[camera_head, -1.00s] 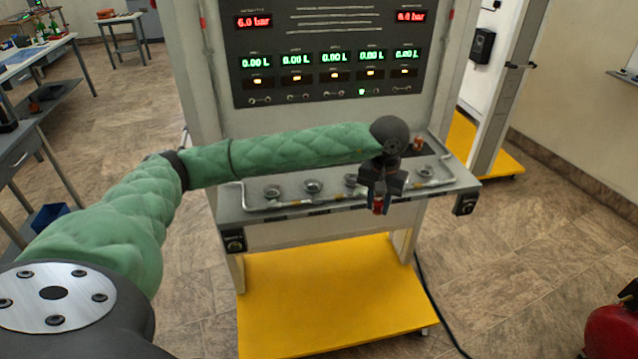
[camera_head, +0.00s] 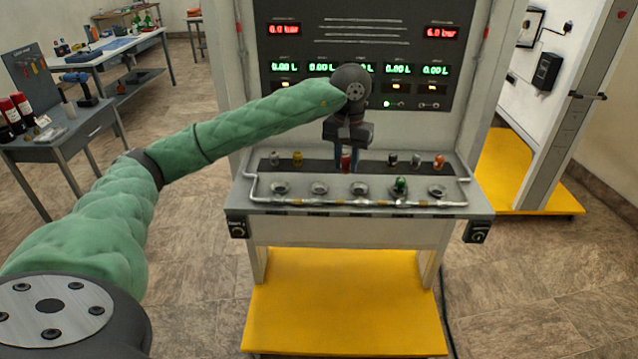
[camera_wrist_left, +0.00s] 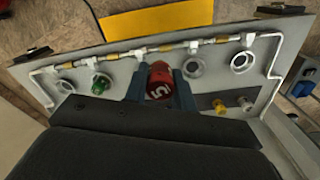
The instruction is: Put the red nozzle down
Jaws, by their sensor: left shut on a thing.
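The red nozzle (camera_head: 347,158) is between the fingers of my left gripper (camera_head: 346,163), which is shut on it. In the head view they are over the back strip of the bench (camera_head: 238,196), in the gap between the yellow nozzle (camera_head: 297,158) and a dark nozzle (camera_head: 392,159). In the left wrist view the red nozzle (camera_wrist_left: 160,80) shows a white number on its top, with a finger on each side. I cannot tell whether its lower end touches the bench. My right gripper is not in view.
A row of round sockets (camera_head: 319,188) lies along the front; a green nozzle (camera_head: 400,185) stands in one. Grey and orange (camera_head: 438,161) nozzles stand at the back. A pipe rail (camera_head: 300,202) edges the bench front. The display panel (camera_head: 365,50) rises behind.

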